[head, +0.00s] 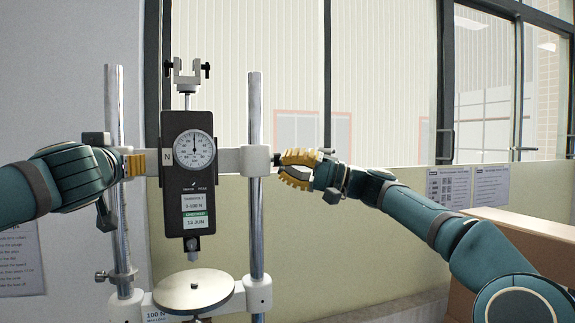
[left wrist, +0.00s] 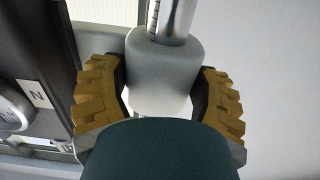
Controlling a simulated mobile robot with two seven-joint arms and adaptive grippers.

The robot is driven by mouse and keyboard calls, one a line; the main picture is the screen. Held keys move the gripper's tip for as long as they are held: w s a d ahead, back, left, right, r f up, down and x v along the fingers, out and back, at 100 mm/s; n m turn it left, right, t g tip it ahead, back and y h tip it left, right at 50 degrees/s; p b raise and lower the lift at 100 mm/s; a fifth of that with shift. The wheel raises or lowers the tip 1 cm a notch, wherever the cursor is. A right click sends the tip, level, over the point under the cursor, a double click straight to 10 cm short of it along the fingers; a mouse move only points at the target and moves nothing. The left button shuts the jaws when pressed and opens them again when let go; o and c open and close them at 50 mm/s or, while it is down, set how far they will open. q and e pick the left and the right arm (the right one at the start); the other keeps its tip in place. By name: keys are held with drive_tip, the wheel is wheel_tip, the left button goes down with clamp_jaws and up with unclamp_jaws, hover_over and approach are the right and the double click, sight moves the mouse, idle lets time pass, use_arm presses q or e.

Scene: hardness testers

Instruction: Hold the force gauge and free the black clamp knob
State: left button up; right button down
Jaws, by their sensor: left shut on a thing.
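The force gauge (head: 188,180) is a dark upright body with a round white dial, mounted on a light crossbar between two steel columns. My left gripper (head: 130,164) is at the left column. In the left wrist view its two yellow-padded fingers (left wrist: 160,100) are shut on the white collar (left wrist: 162,72), one on each side, with the gauge beside the left finger. The black clamp knob (head: 277,160) shows partly at the right side of the right white collar (head: 256,160). My right gripper's yellow fingers (head: 288,168) are right at the knob; whether they touch it is unclear.
A round metal plate (head: 194,290) stands below the gauge, and a forked fixture (head: 187,76) sits above it. A second black knob (head: 101,277) is low on the left column. A cardboard box (head: 530,240) is at right. A wall and windows stand behind.

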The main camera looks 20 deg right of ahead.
drive_tip(key=shift+w+f, duration=0.55)
drive_tip(key=shift+f, duration=0.3)
idle(0.3)
drive_tip(key=shift+s+f, duration=0.1)
drive_tip(key=d, duration=0.6)
drive_tip(key=shift+s+f, duration=0.2)
idle(0.4)
drive_tip(key=shift+s+a+r, duration=0.15)
drive_tip(key=shift+a+r, duration=0.25)
drive_tip(key=shift+a, duration=0.6)
drive_tip(key=shift+s+a+r, duration=0.15)
drive_tip(key=shift+a+r, duration=0.25)
drive_tip(key=shift+a, duration=0.65)
drive_tip(key=shift+s+a+r, duration=0.15)
drive_tip(key=shift+a+r, duration=0.25)
drive_tip(key=shift+a, duration=0.6)
